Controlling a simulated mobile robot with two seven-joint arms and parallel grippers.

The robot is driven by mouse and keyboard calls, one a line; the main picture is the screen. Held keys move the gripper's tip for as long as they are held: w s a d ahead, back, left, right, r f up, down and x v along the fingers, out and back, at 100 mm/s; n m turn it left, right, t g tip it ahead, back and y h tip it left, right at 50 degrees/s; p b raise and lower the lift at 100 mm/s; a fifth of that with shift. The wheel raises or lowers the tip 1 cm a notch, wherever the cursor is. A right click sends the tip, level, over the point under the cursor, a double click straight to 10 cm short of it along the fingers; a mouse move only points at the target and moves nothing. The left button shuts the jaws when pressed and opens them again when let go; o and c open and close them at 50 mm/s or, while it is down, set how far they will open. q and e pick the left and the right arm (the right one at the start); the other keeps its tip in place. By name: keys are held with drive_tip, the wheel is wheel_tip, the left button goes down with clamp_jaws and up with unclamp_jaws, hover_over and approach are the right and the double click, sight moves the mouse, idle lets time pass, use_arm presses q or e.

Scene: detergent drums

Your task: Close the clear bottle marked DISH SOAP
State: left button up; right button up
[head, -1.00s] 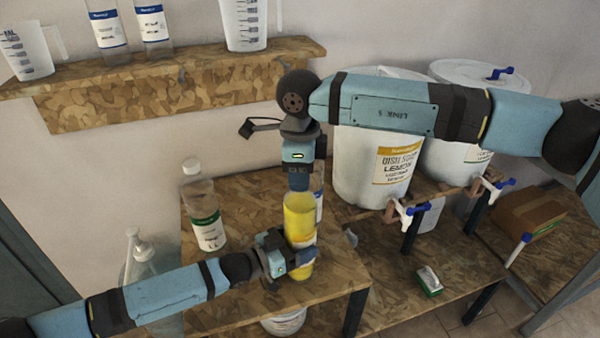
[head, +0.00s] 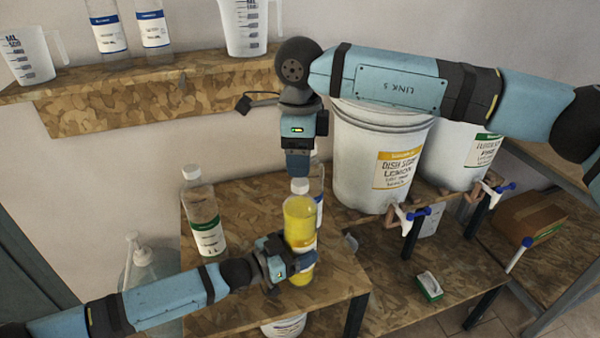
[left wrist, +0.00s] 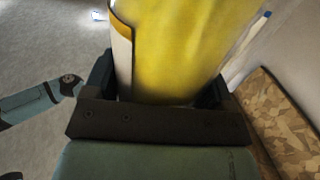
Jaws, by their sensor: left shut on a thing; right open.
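The clear bottle full of yellow liquid (head: 299,218) stands upright near the right edge of the small table; its label is mostly hidden, so its wording cannot be read. A white cap (head: 299,186) sits on its mouth and looks level. My left gripper (head: 288,262) is shut around the bottle's lower body. The left wrist view shows the yellow bottle (left wrist: 180,50) large between the fingers. My right gripper (head: 298,172) points down just above the cap and is open; its fingertips are small and hard to make out.
A clear bottle with a green label (head: 205,215) stands to the left on the table (head: 230,310). A blue-labelled bottle (head: 318,208) is close behind the yellow one. White drums with taps (head: 375,180) stand to the right. A pump bottle (head: 142,262) is lower left.

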wheel_tip(320, 180, up, 6)
drive_tip(key=shift+r, duration=0.2)
use_arm(q)
drive_tip(key=o, duration=1.7)
drive_tip(key=shift+a, duration=0.1)
drive_tip(key=v, duration=1.3)
drive_tip(key=shift+s+a+b, duration=0.15)
drive_tip(key=shift+a+b, duration=0.15)
drive_tip(key=shift+b, duration=0.1)
use_arm(e)
drive_tip(key=shift+f, duration=0.45)
use_arm(q)
drive_tip(key=shift+f, duration=0.1)
